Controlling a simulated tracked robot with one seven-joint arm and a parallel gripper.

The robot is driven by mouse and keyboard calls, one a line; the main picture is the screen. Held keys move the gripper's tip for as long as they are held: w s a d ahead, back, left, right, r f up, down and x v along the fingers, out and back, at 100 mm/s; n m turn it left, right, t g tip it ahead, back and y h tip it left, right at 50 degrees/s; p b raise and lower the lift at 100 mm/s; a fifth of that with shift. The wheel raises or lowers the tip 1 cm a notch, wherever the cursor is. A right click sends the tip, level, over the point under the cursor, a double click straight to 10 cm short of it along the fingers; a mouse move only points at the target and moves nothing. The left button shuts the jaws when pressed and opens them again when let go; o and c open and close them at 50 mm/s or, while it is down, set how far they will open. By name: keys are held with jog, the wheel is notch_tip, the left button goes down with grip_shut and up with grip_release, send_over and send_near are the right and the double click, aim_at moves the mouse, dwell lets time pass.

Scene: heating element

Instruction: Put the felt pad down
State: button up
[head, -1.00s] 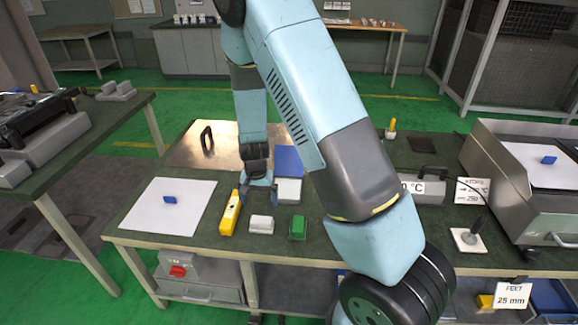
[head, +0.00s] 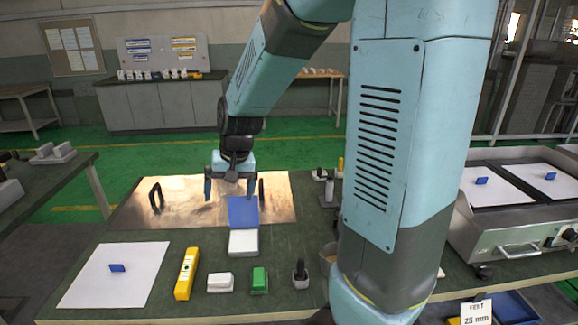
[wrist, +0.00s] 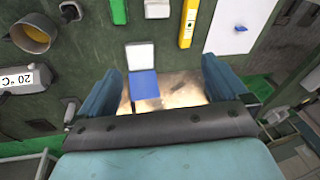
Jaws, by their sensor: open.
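A white sheet with a small blue tab (head: 88,285) lies flat at the left front of the bench; it also shows at the top right in the wrist view (wrist: 262,12). Two similar white sheets with blue tabs (head: 508,195) lie on the metal unit at right. I cannot tell for sure which is the felt pad. My gripper (head: 229,190) is open with nothing between its fingers. It hangs above the copper-coloured plate (head: 180,205), just behind the raised blue lid (head: 243,211) of a white box (head: 243,243). In the wrist view, my gripper (wrist: 163,70) frames the lid and plate.
A yellow tool (head: 186,274), a white block (head: 220,282) and a green block (head: 260,280) stand along the front. My upper arm hides the bench's middle right.

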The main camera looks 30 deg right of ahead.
jog(key=s+d+r+n+t+h, duration=0.1)
jog(key=s+d+r, duration=0.2)
jog(key=s+r, duration=0.4)
jog(key=s+d+r+n+t, duration=0.1)
jog(key=s+d+r, duration=0.3)
jog(key=s, duration=0.7)
jog(key=shift+s+r+t+h, duration=0.4)
jog(key=shift+r+t, duration=0.2)
jog(key=shift+r, duration=0.8)
